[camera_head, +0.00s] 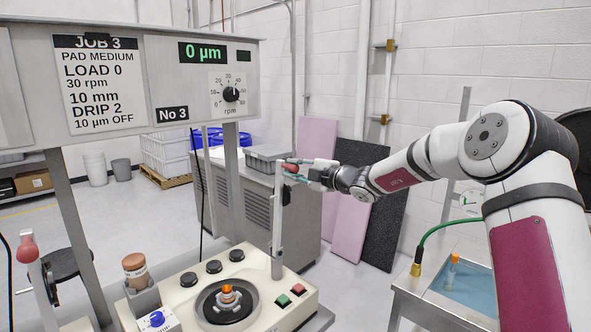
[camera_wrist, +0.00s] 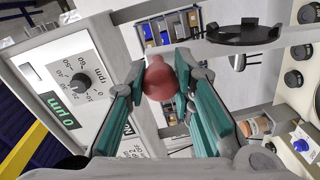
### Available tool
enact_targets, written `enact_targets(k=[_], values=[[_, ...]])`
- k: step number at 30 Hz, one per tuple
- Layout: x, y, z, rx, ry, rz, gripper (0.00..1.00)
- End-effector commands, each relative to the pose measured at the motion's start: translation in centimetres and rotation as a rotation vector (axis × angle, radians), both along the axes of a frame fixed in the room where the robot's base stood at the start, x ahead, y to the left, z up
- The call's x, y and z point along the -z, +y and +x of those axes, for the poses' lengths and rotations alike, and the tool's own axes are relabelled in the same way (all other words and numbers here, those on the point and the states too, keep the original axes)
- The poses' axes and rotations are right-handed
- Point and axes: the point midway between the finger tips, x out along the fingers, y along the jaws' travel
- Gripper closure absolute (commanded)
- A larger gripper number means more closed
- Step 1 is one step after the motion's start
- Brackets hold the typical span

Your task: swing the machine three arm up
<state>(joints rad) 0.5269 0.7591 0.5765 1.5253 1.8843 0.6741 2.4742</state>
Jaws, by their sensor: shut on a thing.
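Machine three is the cream base (camera_head: 180,282) under the panel labelled No 3. Its grey arm (camera_head: 279,225) stands nearly upright at the base's right rear. A red ball knob (camera_wrist: 159,78) tops it, mostly covered by my gripper in the head view. My gripper (camera_head: 291,170) is shut on the knob; in the wrist view its teal fingers (camera_wrist: 165,90) are on either side of it. The round black plate (camera_head: 227,302) on the base is uncovered by the arm and carries a small orange-topped piece (camera_head: 229,294).
The panel (camera_head: 200,80) shows JOB 3, a speed dial and 0 µm. Another machine's red-knobbed lever (camera_head: 27,243) and black disc (camera_head: 67,263) are at left. A blue-lined basin (camera_head: 462,285) with a green hose stands at right. A grey cabinet (camera_head: 305,225) is behind.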

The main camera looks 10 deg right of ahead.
Motion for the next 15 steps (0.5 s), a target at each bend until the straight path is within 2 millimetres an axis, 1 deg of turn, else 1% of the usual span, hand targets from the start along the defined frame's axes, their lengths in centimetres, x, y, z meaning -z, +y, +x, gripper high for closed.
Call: enact_targets(k=[1,2,3,6,15], values=[[0.13,-0.77,0.27,0.015,0.003,-0.002,1.0],[0.14,-0.8,0.28,0.015,0.003,-0.002,1.0],[0.14,-0.84,0.29,0.016,0.004,-0.003,0.75],[0.11,-0.83,0.29,0.016,0.003,-0.002,0.56],[0.06,-0.53,0.13,0.01,0.001,-0.001,0.56]])
